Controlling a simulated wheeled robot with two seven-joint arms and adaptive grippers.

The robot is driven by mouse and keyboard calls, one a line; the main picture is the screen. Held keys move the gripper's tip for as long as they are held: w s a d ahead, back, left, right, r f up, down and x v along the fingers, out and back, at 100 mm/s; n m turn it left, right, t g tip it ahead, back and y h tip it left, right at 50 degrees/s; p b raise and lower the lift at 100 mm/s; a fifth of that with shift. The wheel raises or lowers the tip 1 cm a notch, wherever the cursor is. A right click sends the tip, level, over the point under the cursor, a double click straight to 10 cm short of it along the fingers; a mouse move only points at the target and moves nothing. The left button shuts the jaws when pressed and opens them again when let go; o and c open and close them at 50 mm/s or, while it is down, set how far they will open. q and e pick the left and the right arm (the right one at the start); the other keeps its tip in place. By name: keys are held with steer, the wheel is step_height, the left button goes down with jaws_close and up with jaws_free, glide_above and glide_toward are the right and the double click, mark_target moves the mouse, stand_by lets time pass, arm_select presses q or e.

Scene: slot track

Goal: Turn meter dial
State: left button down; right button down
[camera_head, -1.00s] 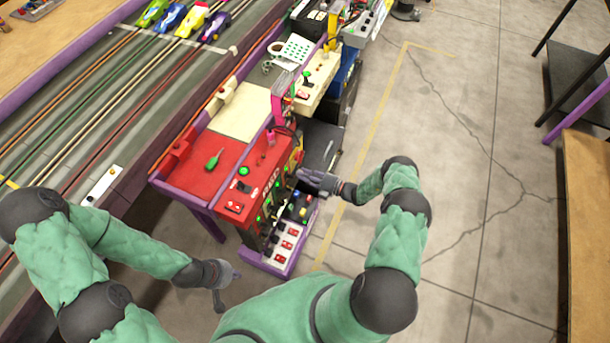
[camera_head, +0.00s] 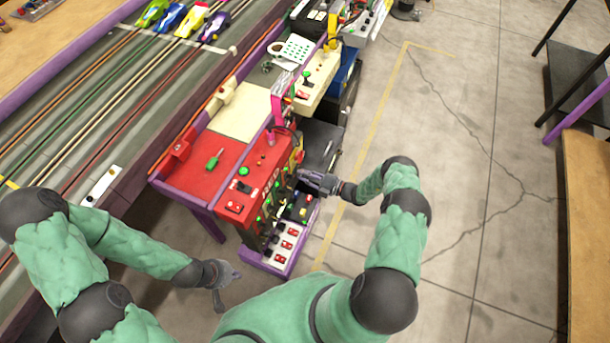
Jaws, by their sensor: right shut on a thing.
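A red control box (camera_head: 264,184) with green lights and small switches stands at the end of the racing table. My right gripper (camera_head: 303,177) is at the front face of this box and is shut on a small part there, which seems to be the meter dial. The dial itself is hidden by the fingers, so I cannot read its setting. My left gripper (camera_head: 229,287) is open and empty, low in front of the table's corner and apart from the box.
A purple-edged unit with red switches (camera_head: 283,245) stands below the box. A green-handled tool (camera_head: 215,160) lies on the red tabletop. Slot cars (camera_head: 184,19) stand on the track at the upper left.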

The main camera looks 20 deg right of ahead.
steer(key=c, duration=1.1)
jaws_free()
steer(key=shift+s+a, duration=0.3)
steer(key=shift+a, duration=0.15)
steer(key=shift+o, duration=0.2)
steer(key=shift+w+d, duration=0.1)
steer(key=shift+d, duration=0.05)
steer(key=v, duration=1.2)
steer(key=shift+w, duration=0.1)
